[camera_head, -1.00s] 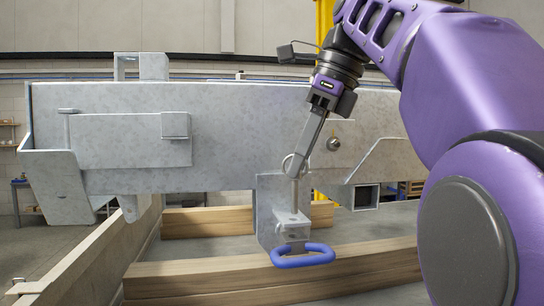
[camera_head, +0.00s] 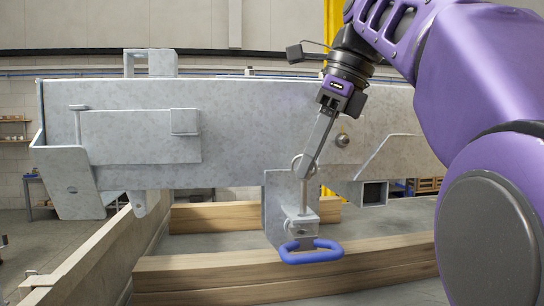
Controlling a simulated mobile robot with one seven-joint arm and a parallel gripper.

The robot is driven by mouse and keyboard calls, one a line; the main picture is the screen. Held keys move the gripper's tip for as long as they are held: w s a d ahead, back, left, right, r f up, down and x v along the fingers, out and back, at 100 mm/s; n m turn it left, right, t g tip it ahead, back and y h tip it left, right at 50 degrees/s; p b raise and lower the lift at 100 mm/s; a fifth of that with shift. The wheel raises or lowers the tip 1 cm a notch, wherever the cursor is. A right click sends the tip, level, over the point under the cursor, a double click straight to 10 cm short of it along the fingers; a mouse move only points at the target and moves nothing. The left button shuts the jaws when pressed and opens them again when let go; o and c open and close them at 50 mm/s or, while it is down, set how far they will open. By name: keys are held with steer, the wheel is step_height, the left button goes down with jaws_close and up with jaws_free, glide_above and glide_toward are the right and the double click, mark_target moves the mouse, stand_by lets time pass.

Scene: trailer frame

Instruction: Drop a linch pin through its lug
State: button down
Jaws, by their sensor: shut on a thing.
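The linch pin (camera_head: 304,196) is a thin metal pin with a ring at its top, hanging upright over the lug. My gripper (camera_head: 307,169) comes down from the upper right and is shut on the pin's ring end. The lug (camera_head: 298,221) is a small grey ledge on a grey bracket plate (camera_head: 277,205) below the trailer beam. The pin's lower end meets the top of the lug; I cannot tell how far it is in the hole. A blue oblong link (camera_head: 311,252) sits just under and in front of the lug.
The grey galvanised trailer frame (camera_head: 240,130) spans the view behind my gripper. Timber beams (camera_head: 210,276) lie below and behind the bracket. A long low rail (camera_head: 85,262) runs along the left. My purple arm fills the right side. A round silver knob (camera_head: 342,140) stands out right of my gripper.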

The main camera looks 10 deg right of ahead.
steer(key=shift+f+b, duration=1.7)
steer(key=shift+f, duration=0.9)
steer(key=c, duration=0.7)
jaws_free()
steer(key=shift+r, duration=0.1)
steer(key=p+v, duration=0.3)
steer(key=v, duration=0.4)
steer(key=shift+p, duration=0.4)
steer(key=shift+r, duration=0.1)
